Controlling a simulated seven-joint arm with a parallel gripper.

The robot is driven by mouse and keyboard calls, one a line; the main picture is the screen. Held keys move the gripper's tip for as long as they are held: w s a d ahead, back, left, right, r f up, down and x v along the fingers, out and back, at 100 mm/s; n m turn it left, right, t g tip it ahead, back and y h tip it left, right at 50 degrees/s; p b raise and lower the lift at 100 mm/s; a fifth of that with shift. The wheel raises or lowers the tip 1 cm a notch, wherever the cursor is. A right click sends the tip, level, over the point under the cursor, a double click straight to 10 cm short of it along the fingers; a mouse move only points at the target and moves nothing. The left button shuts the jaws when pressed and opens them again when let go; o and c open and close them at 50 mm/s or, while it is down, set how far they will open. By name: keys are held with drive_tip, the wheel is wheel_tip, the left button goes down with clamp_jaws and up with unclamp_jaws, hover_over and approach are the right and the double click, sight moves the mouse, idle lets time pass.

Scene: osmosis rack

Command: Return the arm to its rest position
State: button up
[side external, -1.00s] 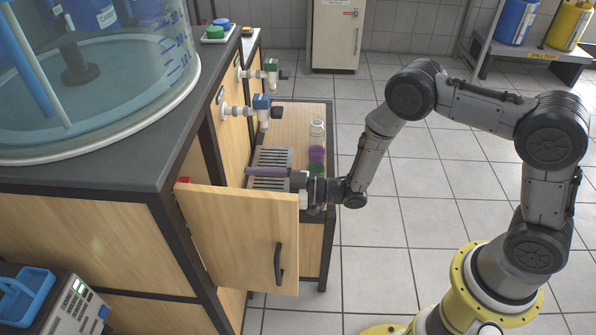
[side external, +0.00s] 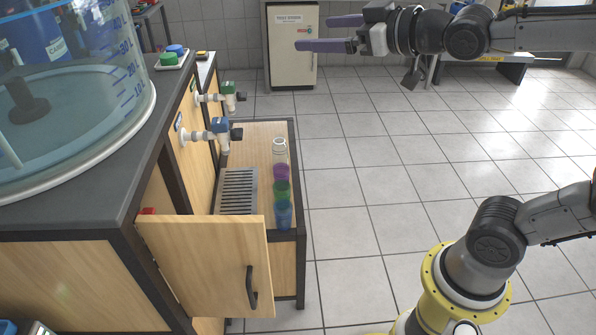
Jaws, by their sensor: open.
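My gripper (side external: 328,33) is at the top of the view, raised high above the floor and well right of the bench. Its two purple fingers point left and are spread apart with nothing between them. My arm reaches in from the right edge, and part of it lies outside the picture. The gripper is clear of the cabinet, the valves and the cups. In the picture its fingers overlap the white cabinet at the back.
A cabinet door (side external: 207,262) stands open at the bench. A low wooden shelf (side external: 262,140) holds a slotted metal grate (side external: 237,191) and stacked purple, green and blue cups (side external: 282,190). Two valves, green-handled (side external: 229,92) and blue-handled (side external: 220,128), jut from the panel. Tiled floor is free.

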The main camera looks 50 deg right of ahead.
drive_tip(key=s+f+m+g, duration=0.2)
drive_tip(key=s+f+g, duration=0.7)
drive_tip(key=s+f, duration=0.6)
drive_tip(key=s+d, duration=0.1)
drive_tip(key=s, duration=0.3)
drive_tip(key=shift+s+f+g+h, duration=0.3)
drive_tip(key=shift+f+g, duration=0.1)
